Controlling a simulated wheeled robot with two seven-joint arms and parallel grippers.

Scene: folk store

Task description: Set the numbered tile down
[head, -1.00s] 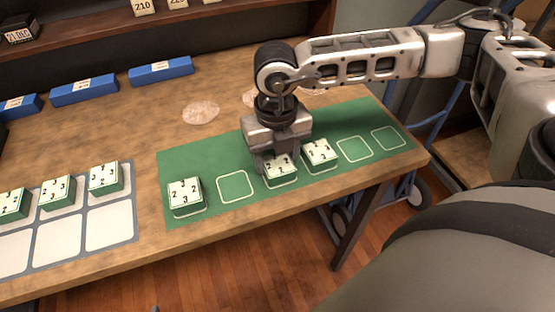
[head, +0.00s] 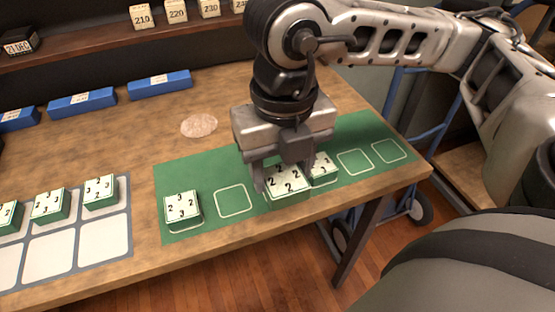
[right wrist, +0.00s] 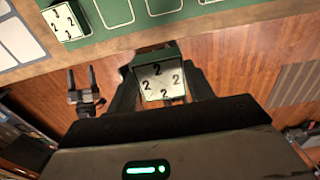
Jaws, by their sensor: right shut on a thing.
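My right gripper (head: 280,180) is shut on a white-topped green tile (head: 287,181) with 2s along its edges. It holds the tile above the green mat (head: 220,172), over the third outline from the left, which is mostly hidden. In the right wrist view the held tile (right wrist: 160,82) sits between the fingers. One tile (head: 182,208) stands on the mat's leftmost outline. Another tile (head: 323,167) stands just right of the held one, partly hidden. The second outline (head: 233,201) is empty. My left gripper (right wrist: 84,82) shows in the right wrist view, open and empty.
Two outlines at the mat's right end (head: 353,160) are empty. A grey tray (head: 78,239) at left holds several tiles in its back row. Blue blocks (head: 160,84) lie along the back. Number cards (head: 176,12) stand on a shelf. The table's front edge is close.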

